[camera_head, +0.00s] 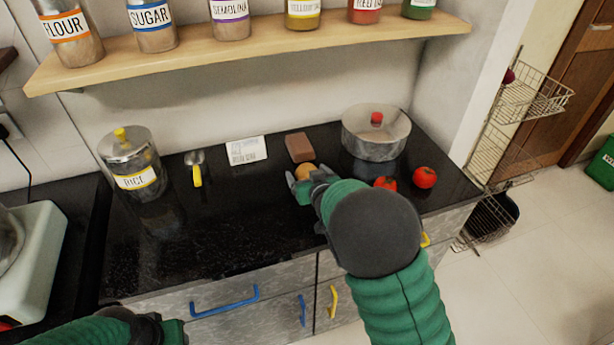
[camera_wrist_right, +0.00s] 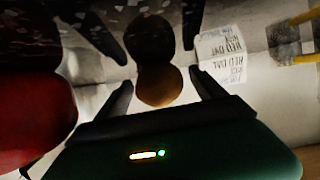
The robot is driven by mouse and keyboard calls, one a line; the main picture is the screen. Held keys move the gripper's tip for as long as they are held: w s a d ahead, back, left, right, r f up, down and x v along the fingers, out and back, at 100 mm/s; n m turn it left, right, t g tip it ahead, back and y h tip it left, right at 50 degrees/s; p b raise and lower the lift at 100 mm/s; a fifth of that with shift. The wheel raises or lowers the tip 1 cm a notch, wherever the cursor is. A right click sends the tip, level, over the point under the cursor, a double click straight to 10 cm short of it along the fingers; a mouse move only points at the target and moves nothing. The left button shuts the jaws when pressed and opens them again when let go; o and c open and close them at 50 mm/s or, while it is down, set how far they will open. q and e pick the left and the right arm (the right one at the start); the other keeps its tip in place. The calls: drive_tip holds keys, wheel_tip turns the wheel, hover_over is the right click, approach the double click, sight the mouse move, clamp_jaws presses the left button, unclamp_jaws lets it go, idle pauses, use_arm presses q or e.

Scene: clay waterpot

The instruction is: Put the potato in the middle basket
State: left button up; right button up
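The potato (camera_head: 304,170), round and light brown, lies on the black counter just in front of a brown block. In the right wrist view the potato (camera_wrist_right: 160,88) sits between the two fingertips, with gaps showing at its sides. My right gripper (camera_head: 301,184) is open, its fingers pointing at the potato. It also shows in the right wrist view (camera_wrist_right: 161,92). The wire rack stands at the right, with its middle basket (camera_head: 511,165) below the top one. My left gripper (camera_head: 172,332) is at the bottom left edge, with its fingertips not clearly visible.
Two red tomatoes (camera_head: 424,177) are right of my right gripper, one partly hidden by my arm. A lidded pot (camera_head: 372,145) stands behind them. The top basket (camera_head: 545,98) holds a dark red item. A rice jar (camera_head: 130,165) and a yellow-handled scoop (camera_head: 196,172) are at the left.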

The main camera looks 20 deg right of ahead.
drive_tip(key=c, duration=1.6)
